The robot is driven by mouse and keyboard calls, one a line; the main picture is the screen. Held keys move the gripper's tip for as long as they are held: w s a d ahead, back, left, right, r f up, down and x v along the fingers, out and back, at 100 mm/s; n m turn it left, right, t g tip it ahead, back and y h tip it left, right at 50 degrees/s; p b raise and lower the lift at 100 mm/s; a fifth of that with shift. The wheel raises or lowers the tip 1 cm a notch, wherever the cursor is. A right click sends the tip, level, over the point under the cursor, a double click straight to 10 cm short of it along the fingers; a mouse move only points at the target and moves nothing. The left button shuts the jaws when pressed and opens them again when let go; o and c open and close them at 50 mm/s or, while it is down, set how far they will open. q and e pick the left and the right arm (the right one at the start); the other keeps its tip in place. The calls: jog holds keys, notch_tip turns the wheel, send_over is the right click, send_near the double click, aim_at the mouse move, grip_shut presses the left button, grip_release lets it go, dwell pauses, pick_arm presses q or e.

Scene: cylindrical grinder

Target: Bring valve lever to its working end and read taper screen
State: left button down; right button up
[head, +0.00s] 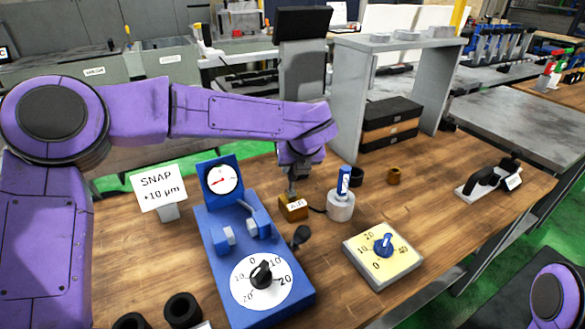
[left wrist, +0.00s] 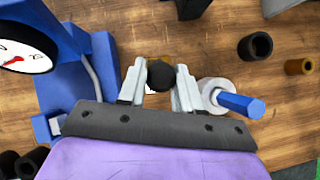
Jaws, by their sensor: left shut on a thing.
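A small brown block marked A|B (head: 294,208) stands on the wooden bench; it looks like the valve base. My left gripper (head: 291,188) is directly above it, pointing down. In the left wrist view my left gripper (left wrist: 160,85) is shut on a black ball knob (left wrist: 160,75), which seems to be the valve lever's end. The lever's shaft and its angle are hidden by the fingers. A dark panel (head: 303,22) on a grey post is at the back; it shows no readable figures, and I cannot tell if it is the taper screen. My right gripper is out of view.
Close by are a blue fixture (head: 213,235) with a dial gauge (head: 222,179) and a black knob, a grey cylinder (head: 341,206) holding a blue-handled piece, and a cream dial plate (head: 361,256). A SNAP sign (head: 158,187) stands left.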

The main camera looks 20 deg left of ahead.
pick_arm(q)
jog(key=c, duration=0.8)
grip_release()
jog(key=shift+w+f, duration=0.1)
jog(key=shift+c, duration=0.2)
jog(key=b+v, duration=0.1)
jog(key=v, duration=0.9)
jog(key=shift+r, duration=0.2)
